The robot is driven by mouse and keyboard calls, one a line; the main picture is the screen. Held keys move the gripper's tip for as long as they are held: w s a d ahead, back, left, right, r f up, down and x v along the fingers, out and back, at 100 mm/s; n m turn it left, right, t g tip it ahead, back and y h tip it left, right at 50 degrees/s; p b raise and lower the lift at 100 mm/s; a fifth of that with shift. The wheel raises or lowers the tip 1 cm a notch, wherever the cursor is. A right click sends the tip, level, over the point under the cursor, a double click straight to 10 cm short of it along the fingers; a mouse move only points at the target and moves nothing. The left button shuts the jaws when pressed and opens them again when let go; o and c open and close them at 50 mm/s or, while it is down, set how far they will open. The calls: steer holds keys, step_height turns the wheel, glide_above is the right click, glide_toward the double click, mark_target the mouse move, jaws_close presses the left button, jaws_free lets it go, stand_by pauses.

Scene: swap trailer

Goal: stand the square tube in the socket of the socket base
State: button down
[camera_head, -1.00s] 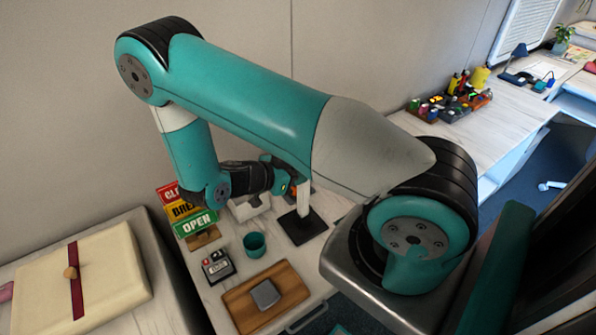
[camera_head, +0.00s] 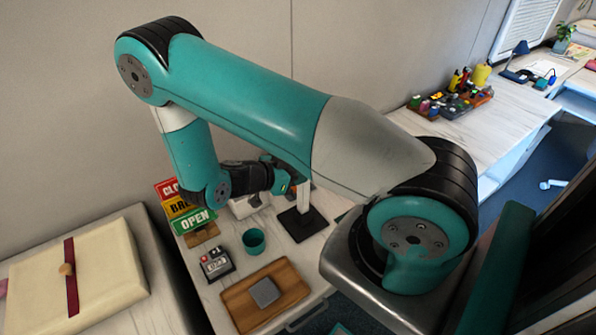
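A pale square tube (camera_head: 304,196) stands upright at the middle of the black socket base (camera_head: 307,225). Its lower end meets the base. Whether it is fully seated cannot be made out, and its upper end is hidden behind my arm. My gripper (camera_head: 291,184) is beside the upper part of the tube, at its left. Its fingertips are mostly hidden by my arm, so I cannot tell whether they are open or touch the tube.
A teal cup (camera_head: 253,241), a small device (camera_head: 216,264) and a wooden board (camera_head: 236,301) with a grey block (camera_head: 264,292) are in front and to the left. A sign stand (camera_head: 190,219) is at the back left. A box with a red ribbon (camera_head: 105,270) lies on the left cabinet.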

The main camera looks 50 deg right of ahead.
steer(key=shift+f+b, duration=0.25)
steer(key=shift+b, duration=0.15)
stand_by(0.4)
steer(key=shift+c, duration=1.2)
jaws_free()
steer(key=w+a+r+p, duration=0.1)
steer(key=a+r+p, duration=0.1)
steer(key=a+r, duration=0.3)
steer(key=shift+w+a+r+p, duration=0.15)
steer(key=shift+w+a+p, duration=0.05)
steer(key=shift+p, duration=0.1)
stand_by(0.3)
